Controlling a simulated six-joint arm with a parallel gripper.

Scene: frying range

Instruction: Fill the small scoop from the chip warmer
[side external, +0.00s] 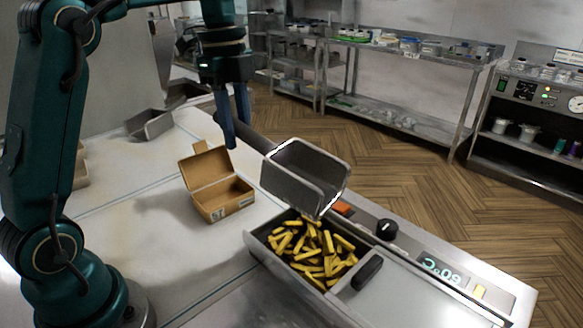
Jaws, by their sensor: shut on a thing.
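The small scoop (298,175) is a grey metal box-shaped pan with a dark handle. My gripper (236,132) is shut on the scoop's handle, with its blue fingers pointing down. The scoop hangs in the air over the back left part of the chip warmer (262,262), tilted with its front lip lowered toward the chips. The chip warmer holds a heap of yellow chips (313,250). The scoop's inside shows only in part, and I see no chips in it. Whether its lip touches the chips, I cannot tell.
An open brown cardboard box (218,190) stands on the counter left of the warmer. Another metal scoop (150,124) lies farther back left. The warmer's panel has a black knob (387,229), an orange switch (342,208) and a display (441,269). The counter before the box is clear.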

